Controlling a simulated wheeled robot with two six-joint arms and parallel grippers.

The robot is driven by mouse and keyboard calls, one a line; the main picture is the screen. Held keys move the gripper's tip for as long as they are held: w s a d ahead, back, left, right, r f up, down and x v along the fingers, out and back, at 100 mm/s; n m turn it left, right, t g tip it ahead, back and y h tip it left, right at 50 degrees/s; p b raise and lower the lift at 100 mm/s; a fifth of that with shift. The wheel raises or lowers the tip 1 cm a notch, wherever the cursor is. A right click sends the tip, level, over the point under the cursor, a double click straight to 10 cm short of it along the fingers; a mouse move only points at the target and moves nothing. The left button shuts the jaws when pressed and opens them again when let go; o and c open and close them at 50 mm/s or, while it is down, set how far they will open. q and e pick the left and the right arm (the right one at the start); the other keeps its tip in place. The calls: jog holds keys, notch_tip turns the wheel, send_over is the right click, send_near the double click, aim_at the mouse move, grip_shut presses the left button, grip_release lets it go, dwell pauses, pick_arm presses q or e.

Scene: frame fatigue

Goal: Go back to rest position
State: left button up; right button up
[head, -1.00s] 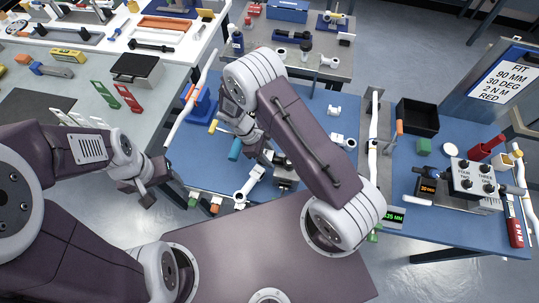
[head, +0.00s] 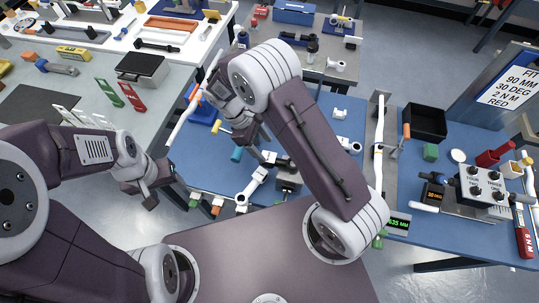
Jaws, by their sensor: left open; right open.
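My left gripper (head: 148,190) hangs at the left, over the floor gap between the grey-topped bench and the blue table. Its jaws are open and hold nothing that I can see. My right arm rises from my body and folds back at a high elbow. My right gripper (head: 262,150) points down over the blue table (head: 330,115), above and near a dark device (head: 288,181) and white jointed pieces. Its jaws are open and look empty, though the forearm partly hides the area. I cannot tell how high it is above the parts.
A teal cylinder (head: 237,154) and a white jointed piece (head: 251,186) lie close to the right gripper. A black bin (head: 425,122), a control box (head: 482,186) and a sign board (head: 500,88) stand at the right. A grey case (head: 143,67) sits on the left bench.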

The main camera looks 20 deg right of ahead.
jog(key=shift+w+a+r, duration=0.15)
jog(key=shift+a+r, duration=0.05)
jog(key=shift+r, duration=0.4)
